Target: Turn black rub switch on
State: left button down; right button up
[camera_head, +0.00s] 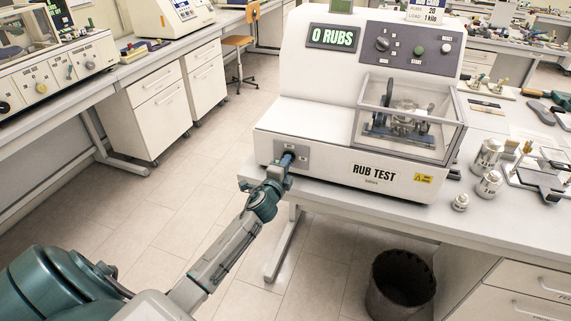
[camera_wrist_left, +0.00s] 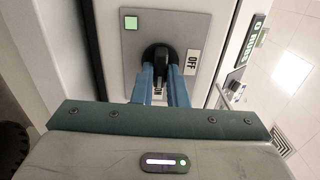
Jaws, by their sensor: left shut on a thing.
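The black rub switch (camera_wrist_left: 160,54) sits on a grey plate (camera_wrist_left: 134,44) at the lower left of the white rub test machine's front (camera_head: 270,121). My left gripper (camera_head: 288,157) reaches the plate from below in the head view. In the left wrist view its blue fingers (camera_wrist_left: 163,84) are shut on the black knob, one on each side. An "OFF" label (camera_wrist_left: 193,63) and a lit green square (camera_wrist_left: 130,22) show on the plate. The fingers partly hide the knob, and I cannot tell its exact setting. My right gripper is in neither view.
The machine's display (camera_head: 333,36) reads "0 RUBS". A clear-covered chamber (camera_head: 410,110) is at its right. Metal weights (camera_head: 488,184) and tools stand right of it on the table. A dark bin (camera_head: 401,284) is on the floor below. The floor at left is open.

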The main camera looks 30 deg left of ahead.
pick_arm(q)
jog(key=c, duration=1.4)
grip_release()
jog(key=shift+c, duration=0.2)
jog(key=b+v, duration=0.3)
jog(key=v, duration=0.7)
jog(key=shift+s, duration=0.4)
